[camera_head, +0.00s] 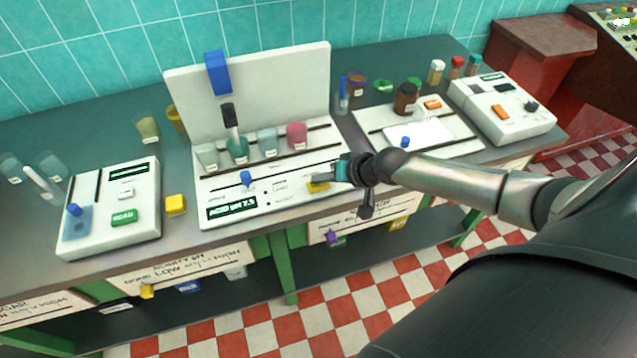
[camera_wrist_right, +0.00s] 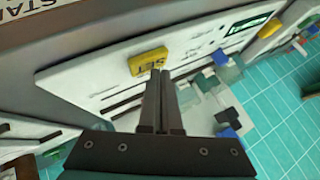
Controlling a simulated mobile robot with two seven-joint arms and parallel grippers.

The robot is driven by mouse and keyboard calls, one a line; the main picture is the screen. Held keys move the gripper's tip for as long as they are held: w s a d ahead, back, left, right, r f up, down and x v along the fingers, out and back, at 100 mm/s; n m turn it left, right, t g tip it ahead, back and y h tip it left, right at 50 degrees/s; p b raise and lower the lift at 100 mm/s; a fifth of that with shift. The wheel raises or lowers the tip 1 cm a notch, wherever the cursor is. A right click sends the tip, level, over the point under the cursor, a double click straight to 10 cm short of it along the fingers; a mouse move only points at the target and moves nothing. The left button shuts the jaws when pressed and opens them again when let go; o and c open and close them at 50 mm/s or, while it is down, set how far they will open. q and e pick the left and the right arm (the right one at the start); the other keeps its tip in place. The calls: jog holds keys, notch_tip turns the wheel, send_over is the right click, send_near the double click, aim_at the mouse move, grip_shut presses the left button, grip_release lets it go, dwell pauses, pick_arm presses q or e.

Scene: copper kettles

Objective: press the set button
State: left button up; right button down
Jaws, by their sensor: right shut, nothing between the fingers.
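The yellow set button (camera_head: 318,186) is on the front right of the white console (camera_head: 285,203) in the middle of the table. In the right wrist view the yellow button (camera_wrist_right: 148,61) reads "SET". My right gripper (camera_head: 337,177) is shut and empty, its fingertips close beside the button in the head view. In the right wrist view the fingertips (camera_wrist_right: 161,74) overlap the button's lower right edge. I cannot tell whether they touch it. My left gripper is not in view.
The console carries a blue knob (camera_head: 247,178), a dark display (camera_head: 232,207) and several beakers, including a pink one (camera_head: 297,135). A white device (camera_head: 140,236) with a green button stands left, beside a yellow block (camera_head: 175,205). Another device (camera_head: 515,119) stands right.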

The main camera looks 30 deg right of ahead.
aim_at(322, 187)
jog(key=shift+f+b, duration=0.3)
jog(key=shift+f, duration=0.2)
dwell(0.6)
jog(key=shift+r, duration=0.1)
jog(key=shift+r+p, duration=0.8)
jog(key=shift+p, duration=0.2)
notch_tip(322, 187, up, 5)
jog(key=p, duration=0.5)
jog(key=shift+r, duration=0.1)
dwell(0.4)
